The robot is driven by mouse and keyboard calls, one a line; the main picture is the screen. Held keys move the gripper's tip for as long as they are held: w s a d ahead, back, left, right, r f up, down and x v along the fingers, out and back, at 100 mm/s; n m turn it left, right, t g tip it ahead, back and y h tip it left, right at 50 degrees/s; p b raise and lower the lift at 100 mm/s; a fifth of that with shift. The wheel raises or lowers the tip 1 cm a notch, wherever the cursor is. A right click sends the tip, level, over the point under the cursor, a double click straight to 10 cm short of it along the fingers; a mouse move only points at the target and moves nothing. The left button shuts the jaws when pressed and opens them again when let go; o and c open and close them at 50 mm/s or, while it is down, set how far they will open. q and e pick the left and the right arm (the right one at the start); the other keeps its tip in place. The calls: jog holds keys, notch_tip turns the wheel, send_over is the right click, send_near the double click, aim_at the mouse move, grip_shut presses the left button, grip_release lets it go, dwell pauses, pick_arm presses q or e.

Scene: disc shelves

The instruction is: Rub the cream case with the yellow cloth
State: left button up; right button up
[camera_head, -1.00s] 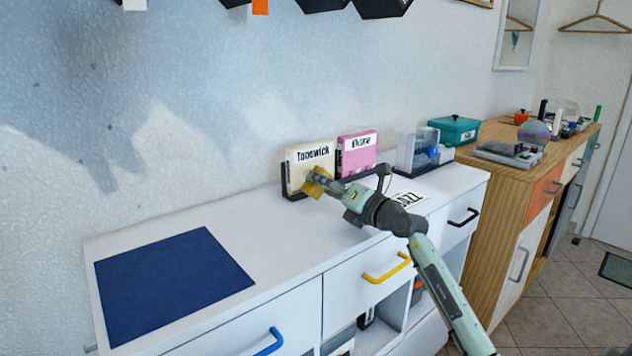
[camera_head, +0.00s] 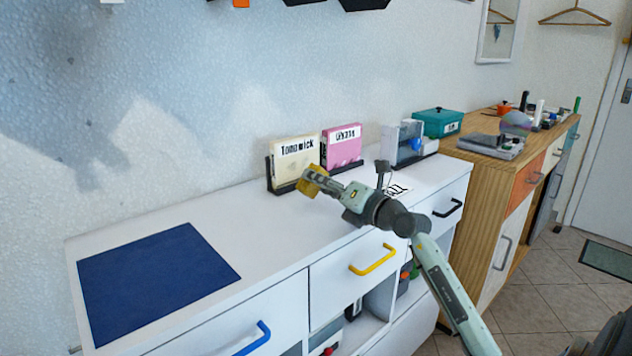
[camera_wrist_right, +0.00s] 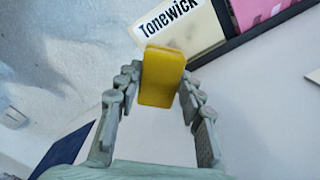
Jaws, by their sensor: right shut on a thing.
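The cream case (camera_head: 296,158), labelled "Tonewick", stands upright in a black holder (camera_head: 271,178) on the white cabinet top, and it also shows at the top of the right wrist view (camera_wrist_right: 188,28). My right gripper (camera_head: 316,184) is shut on the yellow cloth (camera_head: 311,181), in front of the case's lower right part. In the right wrist view the cloth (camera_wrist_right: 161,76) is a folded yellow block between the fingers and overlaps the lower edge of the case's picture. I cannot tell whether it touches the case. My left gripper is not in view.
A pink case (camera_head: 342,147) stands just right of the cream one. A clear box (camera_head: 404,143) and a teal box (camera_head: 438,122) are further right. A blue mat (camera_head: 155,280) lies on the left of the white cabinet top (camera_head: 243,217), with bare space between.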

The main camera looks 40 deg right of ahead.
aim_at(286, 166)
dwell(0.4)
jog(key=shift+w+a, duration=0.15)
jog(key=shift+w, duration=1.55)
jog(key=shift+w+a, duration=0.15)
jog(key=shift+w, duration=1.55)
jog(key=shift+w, duration=1)
